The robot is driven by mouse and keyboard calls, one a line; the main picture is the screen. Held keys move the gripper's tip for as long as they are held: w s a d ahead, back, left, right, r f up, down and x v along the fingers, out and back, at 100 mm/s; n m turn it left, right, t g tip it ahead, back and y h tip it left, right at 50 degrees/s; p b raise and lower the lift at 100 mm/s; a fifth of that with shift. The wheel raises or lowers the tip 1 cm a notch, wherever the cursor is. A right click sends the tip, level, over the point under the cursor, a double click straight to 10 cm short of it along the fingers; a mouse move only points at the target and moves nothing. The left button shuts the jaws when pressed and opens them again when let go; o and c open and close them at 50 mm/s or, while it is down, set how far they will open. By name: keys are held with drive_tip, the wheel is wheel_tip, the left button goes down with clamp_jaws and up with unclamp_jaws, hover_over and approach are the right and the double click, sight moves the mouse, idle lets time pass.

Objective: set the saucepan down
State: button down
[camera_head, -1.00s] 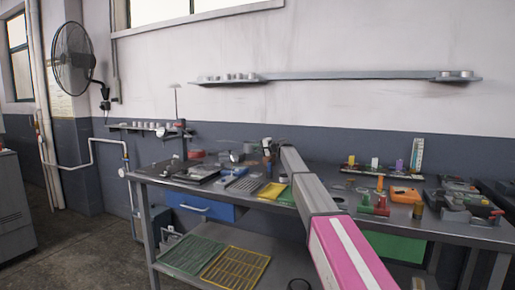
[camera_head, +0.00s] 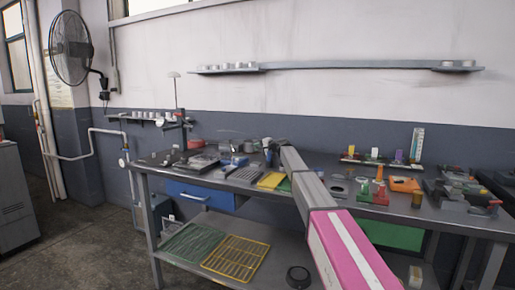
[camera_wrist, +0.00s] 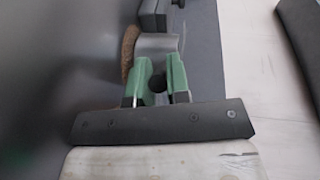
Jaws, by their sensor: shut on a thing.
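The gripper end there is small and partly hidden by the arm, so I cannot tell whether the pan touches the bench.
A yellow tray (camera_head: 271,180) lies just left of my arm. Dark tools crowd the bench's left part. An orange block (camera_head: 405,185) and small coloured parts stand to the right. The lower shelf holds a green rack (camera_head: 193,243), a yellow rack (camera_head: 237,258) and a black round item (camera_head: 298,276).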

drive_tip(key=shift+f, duration=0.55)
drive_tip(key=c, duration=1)
unclamp_jaws()
